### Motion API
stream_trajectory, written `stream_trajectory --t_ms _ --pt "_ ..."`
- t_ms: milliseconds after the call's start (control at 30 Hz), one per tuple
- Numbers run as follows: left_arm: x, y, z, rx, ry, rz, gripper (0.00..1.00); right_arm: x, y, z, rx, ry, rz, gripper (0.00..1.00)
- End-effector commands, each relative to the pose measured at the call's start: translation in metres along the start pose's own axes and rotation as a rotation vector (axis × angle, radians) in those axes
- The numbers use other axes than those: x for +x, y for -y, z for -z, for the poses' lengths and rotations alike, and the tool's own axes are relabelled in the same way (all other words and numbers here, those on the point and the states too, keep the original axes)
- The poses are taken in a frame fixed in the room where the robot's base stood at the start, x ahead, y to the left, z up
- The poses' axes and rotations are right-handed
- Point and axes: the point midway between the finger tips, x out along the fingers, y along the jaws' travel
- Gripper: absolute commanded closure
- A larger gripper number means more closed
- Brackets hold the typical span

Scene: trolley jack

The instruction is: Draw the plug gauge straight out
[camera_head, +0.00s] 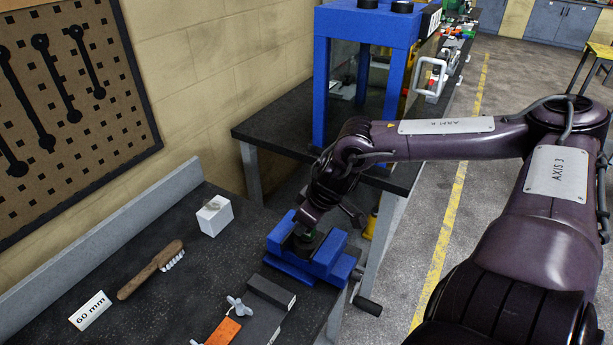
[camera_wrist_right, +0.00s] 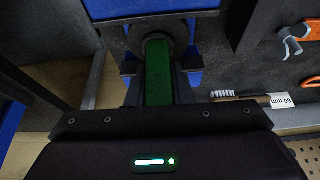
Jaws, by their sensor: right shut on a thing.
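The plug gauge shows as a green handle (camera_wrist_right: 158,80) in the right wrist view, between the fingers of my right gripper (camera_wrist_right: 160,72). Its far end meets a round dark grey ring (camera_wrist_right: 157,42); how deep it sits there is hidden. The blue vise also shows at the top of the right wrist view (camera_wrist_right: 150,8). My left gripper is not in view.
On the dark bench lie a wooden brush (camera_head: 150,270), a "60 mm" card (camera_head: 90,311), a white block (camera_head: 214,215), a dark bar (camera_head: 271,291) and an orange-handled tool (camera_head: 222,331). A blue-framed machine (camera_head: 321,80) stands behind the vise. The vise handle (camera_head: 367,306) sticks out front right.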

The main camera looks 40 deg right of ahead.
Motion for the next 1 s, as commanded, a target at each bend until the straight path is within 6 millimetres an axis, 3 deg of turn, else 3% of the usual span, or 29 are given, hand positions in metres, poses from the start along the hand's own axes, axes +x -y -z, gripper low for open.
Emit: stream_trajectory --t_ms 800,1000 --pt "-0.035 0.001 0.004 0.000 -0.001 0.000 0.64 -0.041 0.000 0.018 -0.001 -0.002 0.000 1.00" --pt "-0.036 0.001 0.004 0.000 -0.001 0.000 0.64 -0.042 0.000 0.018 -0.001 -0.001 0.000 1.00"
